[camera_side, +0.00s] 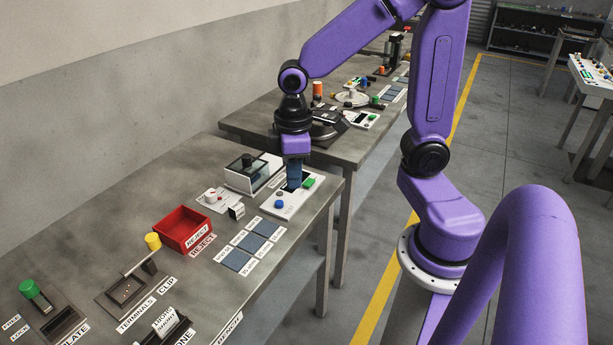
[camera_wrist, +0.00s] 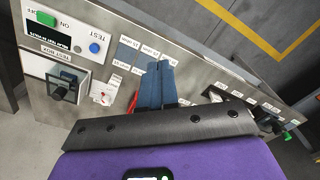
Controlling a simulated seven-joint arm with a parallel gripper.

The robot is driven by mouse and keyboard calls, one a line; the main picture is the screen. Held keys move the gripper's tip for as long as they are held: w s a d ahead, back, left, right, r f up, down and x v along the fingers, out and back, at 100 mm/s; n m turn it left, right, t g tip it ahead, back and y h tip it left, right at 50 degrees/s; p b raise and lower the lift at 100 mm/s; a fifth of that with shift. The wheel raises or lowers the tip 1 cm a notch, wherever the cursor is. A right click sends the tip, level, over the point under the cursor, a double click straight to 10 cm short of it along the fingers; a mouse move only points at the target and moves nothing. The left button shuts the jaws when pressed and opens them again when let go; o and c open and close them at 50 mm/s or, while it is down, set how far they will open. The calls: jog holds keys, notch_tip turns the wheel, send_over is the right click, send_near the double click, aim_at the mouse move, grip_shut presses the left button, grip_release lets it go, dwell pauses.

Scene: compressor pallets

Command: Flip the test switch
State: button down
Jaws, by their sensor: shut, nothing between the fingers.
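A white panel (camera_side: 281,211) near the bench's right edge carries a green switch (camera_side: 309,182) and a blue round button (camera_side: 279,204). In the wrist view the panel is at upper left. There the green switch (camera_wrist: 46,18) is beside the word OFF, with a dark display below it. The blue button (camera_wrist: 94,47) is beside the word TEST. My gripper (camera_side: 294,185) is shut and empty, pointing down over the panel in the side view and hiding part of its display. In the wrist view its blue fingers (camera_wrist: 160,68) are together, apart from the switch and button.
A white-framed box (camera_side: 253,174) with a dark knob stands left of the panel. A red REJECT bin (camera_side: 181,231) and blue-grey label pads (camera_side: 248,243) lie nearer. A white fixture with a red pointer (camera_side: 212,198) is beside them.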

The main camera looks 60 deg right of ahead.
jog(key=w+d+f+m, duration=0.3)
jog(key=w+d+m, duration=0.1)
jog(key=w+d, duration=0.6)
jog(key=m, duration=0.4)
send_over(307, 184)
jog(key=f, duration=0.3)
jog(key=shift+w+d, duration=0.1)
jog(key=shift+d, duration=0.15)
jog(key=shift+f, duration=0.15)
notch_tip(307, 184, down, 14)
jog(key=shift+a+r, duration=0.1)
jog(key=shift+a+f, duration=0.15)
jog(key=shift+f, duration=0.15)
